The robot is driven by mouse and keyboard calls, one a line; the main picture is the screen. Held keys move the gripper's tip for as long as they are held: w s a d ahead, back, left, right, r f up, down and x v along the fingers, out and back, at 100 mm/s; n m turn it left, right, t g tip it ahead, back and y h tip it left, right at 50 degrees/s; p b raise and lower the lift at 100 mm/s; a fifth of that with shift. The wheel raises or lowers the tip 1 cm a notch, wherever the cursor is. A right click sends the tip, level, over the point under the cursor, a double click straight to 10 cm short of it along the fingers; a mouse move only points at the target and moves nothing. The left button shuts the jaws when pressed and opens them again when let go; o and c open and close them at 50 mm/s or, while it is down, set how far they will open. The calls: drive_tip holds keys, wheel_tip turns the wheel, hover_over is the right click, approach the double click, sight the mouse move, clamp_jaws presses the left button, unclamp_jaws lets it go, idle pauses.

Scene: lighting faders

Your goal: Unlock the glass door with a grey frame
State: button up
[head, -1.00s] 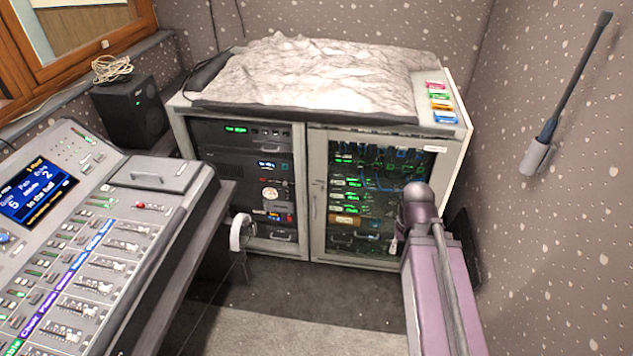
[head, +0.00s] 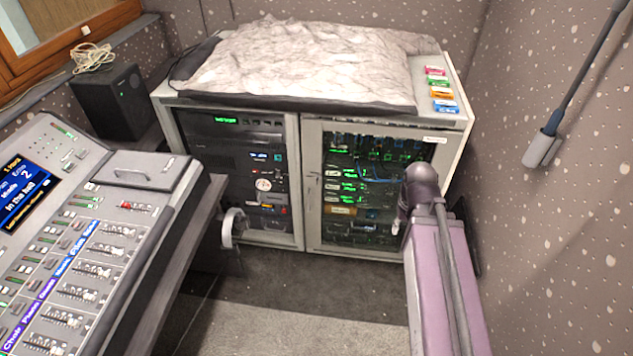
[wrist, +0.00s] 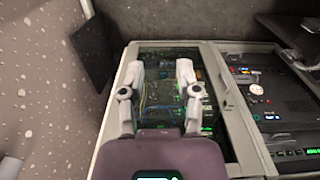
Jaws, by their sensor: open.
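The glass door with a grey frame (head: 312,220) is the right front of a low rack cabinet and looks closed. A slim handle (head: 314,178) sits on its left frame bar; a key or lock is too small to tell. Equipment with green lights and blue cables shows behind the glass. In the wrist view, the door (wrist: 230,112) lies behind my gripper (wrist: 161,72), whose two pale fingers are spread and empty in front of the glass. I cannot see them touching it. In the head view my arm hides most of the gripper and the door's right part.
The neighbouring rack bay (head: 235,165) holds dark devices. A grey cover (head: 310,60) and several coloured labelled items (head: 440,92) lie on the cabinet top. The mixing console (head: 90,240) and a hanging headphone-like ring (head: 233,228) stand left. A wall microphone (head: 543,148) is right. Floor before the door is clear.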

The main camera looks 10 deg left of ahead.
drive_tip(key=shift+f, duration=0.1)
drive_tip(key=w+a+f+n+t+h+b, duration=0.2)
drive_tip(key=w+f+n+t+h+b, duration=0.15)
drive_tip(key=w+f+n+b, duration=0.65)
drive_tip(key=w+a+f+n+t+h+b, duration=0.3)
drive_tip(key=w+f+t+b, duration=0.4)
drive_tip(key=b, duration=0.6)
drive_tip(key=w+a+f+n+t+y+b, duration=0.2)
drive_tip(key=w+a+f+n+b, duration=0.1)
drive_tip(key=a+n+b, duration=0.4)
drive_tip(key=w+a+f+n+t+y+b, duration=0.2)
drive_tip(key=w+a+f+n+t+b, duration=0.1)
drive_tip(key=a+n+b, duration=0.5)
drive_tip(key=w+a+f+n+t+y+b, duration=0.2)
drive_tip(key=w+a+f+n+b, duration=0.2)
drive_tip(key=a+n+b, duration=0.3)
drive_tip(key=shift+w+a+n+b, duration=0.35)
drive_tip(key=shift+w+b, duration=0.15)
drive_tip(key=shift+w, duration=0.1)
drive_tip(key=shift+w+f+t, duration=0.1)
drive_tip(key=shift+w+t, duration=0.05)
drive_tip(key=shift+t, duration=0.1)
drive_tip(key=w, duration=1.3)
drive_tip(key=shift+w+d, duration=0.25)
drive_tip(key=shift+d, duration=0.05)
